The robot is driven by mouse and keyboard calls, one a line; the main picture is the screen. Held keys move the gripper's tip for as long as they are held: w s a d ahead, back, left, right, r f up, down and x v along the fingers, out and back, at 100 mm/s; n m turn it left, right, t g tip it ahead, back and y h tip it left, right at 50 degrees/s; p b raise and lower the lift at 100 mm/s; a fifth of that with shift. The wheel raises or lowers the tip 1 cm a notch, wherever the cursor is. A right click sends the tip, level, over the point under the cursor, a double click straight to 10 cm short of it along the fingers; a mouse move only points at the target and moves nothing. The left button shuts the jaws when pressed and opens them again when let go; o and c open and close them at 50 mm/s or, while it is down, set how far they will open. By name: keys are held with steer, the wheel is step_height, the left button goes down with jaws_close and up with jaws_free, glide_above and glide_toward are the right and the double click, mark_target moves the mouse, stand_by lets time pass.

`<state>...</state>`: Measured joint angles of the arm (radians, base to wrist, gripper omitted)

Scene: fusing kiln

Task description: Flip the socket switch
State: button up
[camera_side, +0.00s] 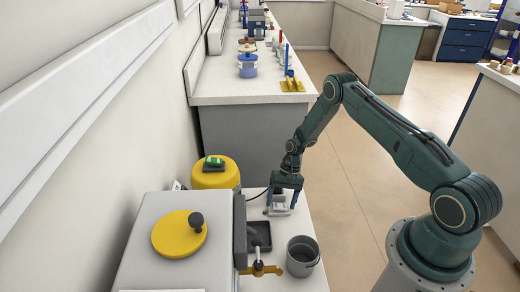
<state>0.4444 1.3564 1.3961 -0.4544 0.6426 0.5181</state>
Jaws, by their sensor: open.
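A small pale grey box (279,211) on the light bench top appears to be the socket. A thin black cable runs close to its left side. My gripper (281,203) points down right over this box. Its dark fingers are apart, one at each side of the box's upper part, with nothing visibly held. I cannot tell whether the fingers touch the box. The switch itself is too small and partly hidden by my gripper, so its position cannot be seen.
A grey kiln (150,250) with a yellow lid disc and brass valve stands at the front left. A grey bucket (302,257) and a black tray (260,234) are near the box. A yellow drum (215,174) stands behind. Open floor lies to the right.

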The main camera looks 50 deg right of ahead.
steer(key=v, duration=1.3)
steer(key=shift+d+r, duration=0.2)
steer(key=shift+r, duration=0.15)
steer(key=shift+r, duration=0.1)
